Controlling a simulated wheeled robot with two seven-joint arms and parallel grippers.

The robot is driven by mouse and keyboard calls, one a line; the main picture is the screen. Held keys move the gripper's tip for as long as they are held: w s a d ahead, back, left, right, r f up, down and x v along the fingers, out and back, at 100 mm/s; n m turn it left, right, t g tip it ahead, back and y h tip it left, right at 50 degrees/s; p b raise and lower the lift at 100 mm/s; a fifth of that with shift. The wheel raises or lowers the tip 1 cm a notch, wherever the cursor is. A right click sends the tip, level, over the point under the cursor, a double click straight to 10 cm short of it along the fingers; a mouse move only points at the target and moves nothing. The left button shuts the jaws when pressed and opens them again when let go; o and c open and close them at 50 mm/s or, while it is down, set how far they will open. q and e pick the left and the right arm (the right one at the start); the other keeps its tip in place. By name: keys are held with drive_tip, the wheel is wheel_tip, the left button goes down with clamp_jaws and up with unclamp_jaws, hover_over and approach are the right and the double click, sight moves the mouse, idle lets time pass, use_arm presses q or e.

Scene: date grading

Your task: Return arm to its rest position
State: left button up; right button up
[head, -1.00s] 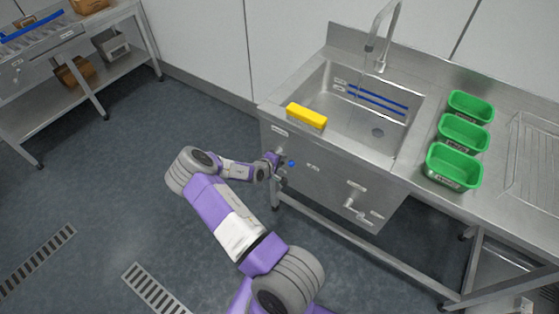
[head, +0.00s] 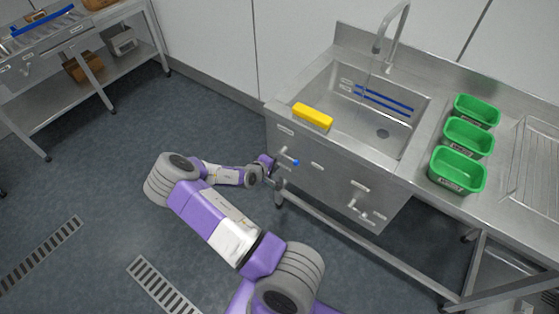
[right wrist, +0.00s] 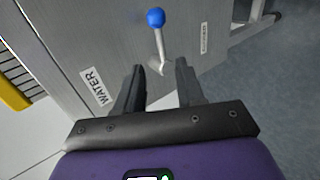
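My right gripper (head: 271,170) is low in front of the sink cabinet, to the left of a small lever with a blue knob (head: 295,162). In the right wrist view the two dark fingers of this gripper (right wrist: 160,82) stand apart with nothing between their tips. The lever with its blue knob (right wrist: 156,18) rises from the panel just beyond the fingertips, and a label reading WATER (right wrist: 96,87) is beside it. My right arm is bent, with its elbow out to the left. My left gripper is not in view.
A steel sink (head: 340,117) holds blue-edged strips, and a yellow block (head: 312,117) lies on its front rim. Several green bins (head: 458,186) stand on the counter at right. A steel rack (head: 120,71) is at upper left. The floor at left is clear.

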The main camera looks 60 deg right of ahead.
idle(0.6)
drive_tip(key=s+a+f+m+t+y, duration=0.1)
drive_tip(key=a+f+y, duration=0.4)
drive_tip(key=a, duration=0.7)
drive_tip(key=s+a+f+y, duration=0.1)
drive_tip(key=a+f+y, duration=0.1)
drive_tip(key=a+f, duration=0.75)
drive_tip(key=a+r+y, duration=0.4)
drive_tip(key=a, duration=0.9)
drive_tip(key=a+r+t+y, duration=0.1)
drive_tip(key=a+r+y, duration=0.3)
drive_tip(key=a, duration=1)
drive_tip(key=shift+w+r+t, duration=0.2)
drive_tip(key=shift+w+t, duration=0.1)
drive_tip(key=shift+w, duration=0.15)
